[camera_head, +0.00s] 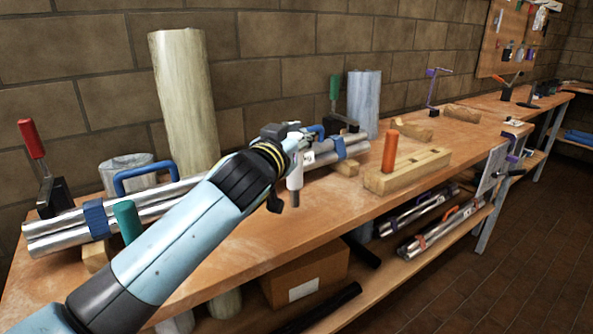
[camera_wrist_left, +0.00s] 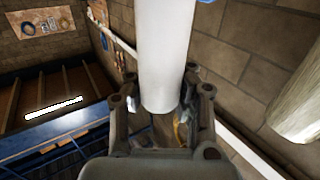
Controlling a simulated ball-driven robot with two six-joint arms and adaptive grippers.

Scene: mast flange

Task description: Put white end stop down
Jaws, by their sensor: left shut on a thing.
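The white end stop (camera_head: 295,178) is a short white cylinder, held upright above the workbench (camera_head: 335,200). My left gripper (camera_head: 298,150) is shut on it. In the left wrist view the white end stop (camera_wrist_left: 165,50) is a smooth white cylinder between the two fingers of my left gripper (camera_wrist_left: 163,115). I cannot tell how far its lower end is from the bench top. My right gripper is not in view.
Steel pipes (camera_head: 60,233) with blue straps lie along the bench behind my arm. To the right is a wooden block (camera_head: 408,171) with an orange peg (camera_head: 390,150). A tall pale post (camera_head: 185,100) stands at the back. The bench front below the end stop is clear.

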